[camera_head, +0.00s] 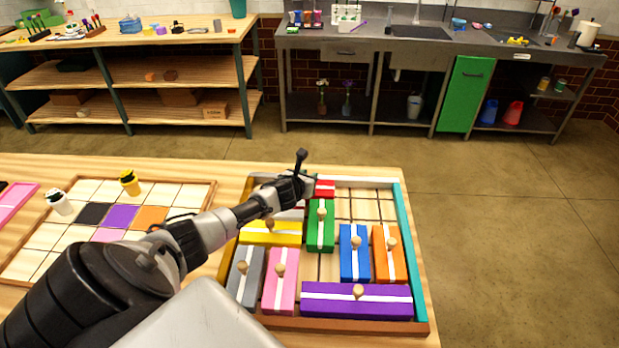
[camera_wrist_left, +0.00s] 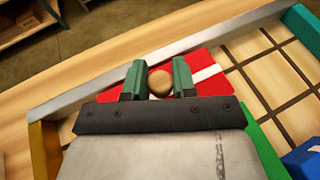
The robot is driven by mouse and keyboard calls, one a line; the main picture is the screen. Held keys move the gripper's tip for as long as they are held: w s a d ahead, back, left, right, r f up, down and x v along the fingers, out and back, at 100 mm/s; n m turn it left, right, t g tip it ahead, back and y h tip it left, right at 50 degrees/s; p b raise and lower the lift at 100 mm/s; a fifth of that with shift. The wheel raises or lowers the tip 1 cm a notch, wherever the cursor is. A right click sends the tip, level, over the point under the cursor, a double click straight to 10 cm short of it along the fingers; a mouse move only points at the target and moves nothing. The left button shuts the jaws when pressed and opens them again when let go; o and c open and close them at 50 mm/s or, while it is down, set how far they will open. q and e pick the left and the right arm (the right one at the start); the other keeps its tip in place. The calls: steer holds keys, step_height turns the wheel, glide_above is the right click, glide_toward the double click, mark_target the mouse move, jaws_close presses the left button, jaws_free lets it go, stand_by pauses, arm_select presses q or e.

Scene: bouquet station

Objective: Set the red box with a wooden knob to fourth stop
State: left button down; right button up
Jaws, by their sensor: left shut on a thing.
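The red box (camera_head: 325,188) with a white stripe lies at the back of the framed tray, in its left half. It also shows in the left wrist view (camera_wrist_left: 206,73), partly hidden by my gripper. Its round wooden knob (camera_wrist_left: 160,83) sits between the two green fingers of my left gripper (camera_wrist_left: 158,80), which is shut on it. In the head view my left gripper (camera_head: 302,183) and arm cover the box's left part and the knob. My right gripper is not in view. I cannot read any stop marks.
In the tray (camera_head: 405,215) the green box (camera_head: 320,237) is just in front of the red box. Yellow, blue, orange, grey, pink and purple boxes (camera_head: 330,305) lie nearer. Bare gridded floor (camera_head: 365,205) lies open right of the red box.

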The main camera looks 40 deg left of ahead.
arm_select(q)
steer(key=c, duration=0.9)
jaws_free()
steer(key=shift+c, duration=0.2)
steer(key=shift+s, duration=0.1)
steer(key=v, duration=1)
steer(key=shift+s+d+r, duration=0.1)
steer(key=shift+s+r, duration=0.1)
steer(key=shift+s, duration=0.05)
